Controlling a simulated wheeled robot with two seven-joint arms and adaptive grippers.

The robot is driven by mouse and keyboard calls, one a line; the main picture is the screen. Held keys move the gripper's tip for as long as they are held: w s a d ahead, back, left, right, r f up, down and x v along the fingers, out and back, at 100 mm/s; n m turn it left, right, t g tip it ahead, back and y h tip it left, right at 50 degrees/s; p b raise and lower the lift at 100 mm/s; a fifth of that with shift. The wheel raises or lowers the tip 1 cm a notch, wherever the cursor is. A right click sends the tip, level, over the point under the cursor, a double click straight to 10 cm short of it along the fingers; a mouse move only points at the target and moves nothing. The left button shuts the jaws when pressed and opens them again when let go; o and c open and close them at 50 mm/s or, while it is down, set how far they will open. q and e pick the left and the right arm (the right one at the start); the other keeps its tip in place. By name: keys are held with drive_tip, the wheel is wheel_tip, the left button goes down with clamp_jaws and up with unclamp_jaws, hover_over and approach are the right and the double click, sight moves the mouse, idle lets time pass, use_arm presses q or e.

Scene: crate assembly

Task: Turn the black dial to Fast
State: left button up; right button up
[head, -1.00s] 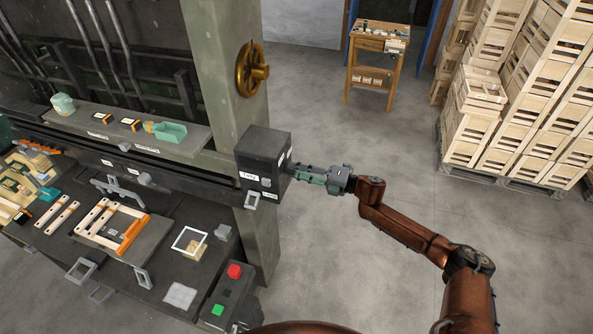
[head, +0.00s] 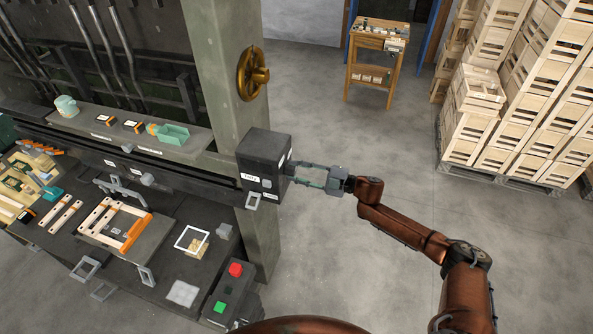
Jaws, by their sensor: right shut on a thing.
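The black control box (head: 258,160) is fixed to the grey-green post, with small white labels on its faces. My right gripper (head: 293,174) reaches it from the right. Its two fingers are seen side by side, with their tips at the box's right-hand face. It is shut on the black dial there, which the fingertips and the box's edge mostly hide. I cannot read which label the dial points to. My left gripper is not in view.
A brass handwheel (head: 252,74) is on the post above the box. A red button (head: 235,270) and a green button (head: 219,308) are below. The workbench (head: 165,265) holds a wooden frame (head: 93,219). Stacked crates (head: 540,90) stand far right; the floor between is clear.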

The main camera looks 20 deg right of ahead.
drive_tip(key=shift+m, duration=0.3)
drive_tip(key=o, duration=1.1)
drive_tip(key=shift+o, duration=0.2)
drive_tip(key=v, duration=1.2)
